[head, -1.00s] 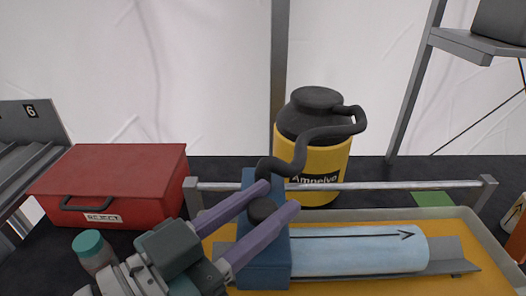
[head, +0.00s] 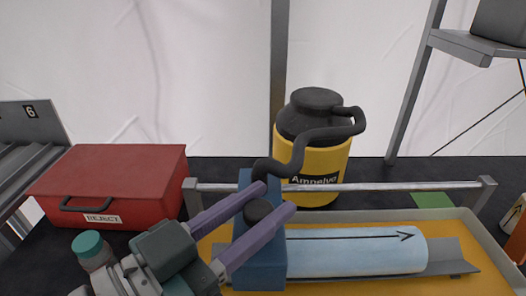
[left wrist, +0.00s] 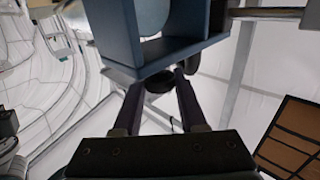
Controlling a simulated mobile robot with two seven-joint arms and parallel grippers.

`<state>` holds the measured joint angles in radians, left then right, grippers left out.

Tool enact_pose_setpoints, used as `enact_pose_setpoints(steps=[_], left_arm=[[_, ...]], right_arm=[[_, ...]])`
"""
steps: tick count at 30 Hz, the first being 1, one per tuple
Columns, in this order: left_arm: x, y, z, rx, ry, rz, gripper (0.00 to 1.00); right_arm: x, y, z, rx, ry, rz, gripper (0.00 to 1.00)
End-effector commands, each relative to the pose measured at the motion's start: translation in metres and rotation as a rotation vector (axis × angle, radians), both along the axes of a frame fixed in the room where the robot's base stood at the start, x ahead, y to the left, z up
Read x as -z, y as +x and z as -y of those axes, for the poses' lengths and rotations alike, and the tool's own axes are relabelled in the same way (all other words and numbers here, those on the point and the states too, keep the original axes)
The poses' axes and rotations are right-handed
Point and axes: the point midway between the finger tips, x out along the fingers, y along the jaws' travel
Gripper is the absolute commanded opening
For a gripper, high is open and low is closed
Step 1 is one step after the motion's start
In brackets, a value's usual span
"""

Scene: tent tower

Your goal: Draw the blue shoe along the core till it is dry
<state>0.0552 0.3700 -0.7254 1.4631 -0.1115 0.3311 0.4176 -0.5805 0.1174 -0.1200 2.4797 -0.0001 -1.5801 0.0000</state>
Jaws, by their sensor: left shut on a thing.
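The blue shoe (head: 258,262) is a blue block with a dark round knob (head: 258,211) on its near face. It sits at the left end of the core (head: 350,250), a pale blue cylinder with a black arrow pointing right. My left gripper (head: 265,200) has its purple fingers shut on the knob. The left wrist view shows the shoe's blue frame (left wrist: 122,35) above the fingers (left wrist: 160,95). A dark hose runs from the shoe's top to a yellow canister (head: 318,170). Where shoe and core meet is partly hidden. My right gripper is not in view.
The core lies in a grey cradle (head: 450,258) inside a yellow tray with a pale rim (head: 455,212). A metal rail (head: 400,186) runs behind it. A red reject box (head: 120,180) and a teal-capped bottle (head: 90,248) stand left.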

Motion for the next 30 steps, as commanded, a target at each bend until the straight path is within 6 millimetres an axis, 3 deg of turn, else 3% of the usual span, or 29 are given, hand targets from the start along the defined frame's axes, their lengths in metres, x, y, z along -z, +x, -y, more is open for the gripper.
enact_pose_setpoints(steps=[3,10,11,18,26,30], left_arm=[[-0.001,0.0,-0.014,-0.001,0.002,0.001,0.0],[0.0,0.001,-0.015,-0.003,0.001,0.001,0.0],[0.0,0.001,-0.015,-0.003,0.001,0.001,0.43],[0.0,0.001,-0.015,-0.002,0.001,0.001,0.7],[0.0,0.0,-0.015,-0.001,0.0,0.0,0.71],[0.002,-0.01,-0.024,-0.002,0.001,-0.003,0.71]], right_arm=[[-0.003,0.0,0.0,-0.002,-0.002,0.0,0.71],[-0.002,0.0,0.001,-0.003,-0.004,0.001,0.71],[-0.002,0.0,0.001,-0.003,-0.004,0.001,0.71],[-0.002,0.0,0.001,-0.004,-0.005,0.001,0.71],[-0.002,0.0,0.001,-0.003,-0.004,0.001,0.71],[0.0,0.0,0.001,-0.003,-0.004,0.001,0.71]])
